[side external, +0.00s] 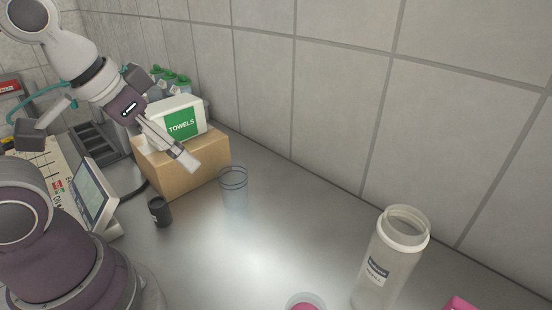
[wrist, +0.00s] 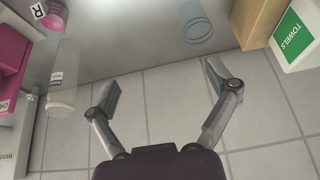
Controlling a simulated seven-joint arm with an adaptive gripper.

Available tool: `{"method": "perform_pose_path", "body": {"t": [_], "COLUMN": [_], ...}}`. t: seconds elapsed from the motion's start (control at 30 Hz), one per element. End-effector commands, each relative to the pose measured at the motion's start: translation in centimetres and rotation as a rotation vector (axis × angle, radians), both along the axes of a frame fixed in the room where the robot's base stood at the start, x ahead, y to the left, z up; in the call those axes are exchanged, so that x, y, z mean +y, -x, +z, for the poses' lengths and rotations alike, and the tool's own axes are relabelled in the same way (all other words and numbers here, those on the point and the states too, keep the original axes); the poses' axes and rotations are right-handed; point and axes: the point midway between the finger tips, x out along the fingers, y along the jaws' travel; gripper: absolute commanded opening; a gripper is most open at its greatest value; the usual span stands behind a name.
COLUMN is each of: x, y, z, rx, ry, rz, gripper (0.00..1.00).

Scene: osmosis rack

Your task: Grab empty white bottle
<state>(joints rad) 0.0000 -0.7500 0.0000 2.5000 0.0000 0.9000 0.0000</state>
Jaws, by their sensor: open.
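The white bottle (side external: 385,265) stands upright at the right of the side view, open at the top and see-through, with a dark label. It also shows in the wrist view (wrist: 64,80) at the left. My gripper (wrist: 160,82) is open and empty, its two fingers spread wide, with only counter edge and wall tiles between them. In the side view my gripper (side external: 186,160) is up at the left, in front of the towels box and well away from the bottle.
A clear cup (side external: 233,186) and a small black container (side external: 160,211) stand on the counter (side external: 270,250). A cardboard box (side external: 190,165) carries a towels box (side external: 178,118). A pink-filled cup (side external: 305,303) and a pink item (side external: 461,304) are near the bottle. A tiled wall (side external: 330,80) runs behind.

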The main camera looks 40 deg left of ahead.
Motion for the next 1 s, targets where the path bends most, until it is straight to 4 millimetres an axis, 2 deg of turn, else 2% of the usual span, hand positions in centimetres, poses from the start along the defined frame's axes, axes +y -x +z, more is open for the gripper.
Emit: {"method": "perform_pose_path", "body": {"t": [0.17, 0.27, 0.37, 0.4, 0.5, 0.6, 0.7, 0.83, 1.0], "x": [-0.3, -2.2, -6.5, -8.7, -14.1, -18.6, -21.5, -22.9, -23.9], "y": [-0.5, -2.7, -6.3, -7.6, -9.9, -11.0, -11.2, -11.4, -12.1], "z": [0.4, 2.3, 4.4, 5.0, 5.5, 5.2, 4.6, 3.8, 0.8], "rx": [0.002, 0.019, 0.046, 0.055, 0.072, 0.084, 0.093, 0.097, 0.097], "ry": [-0.004, -0.027, -0.055, -0.062, -0.068, -0.061, -0.053, -0.047, -0.048], "rz": [-0.023, -0.143, -0.356, -0.446, -0.654, -0.813, -0.911, -0.957, -0.956], "gripper": [0.86, 0.86, 0.86, 0.86, 0.86, 0.86, 0.86, 0.86, 0.86]}}
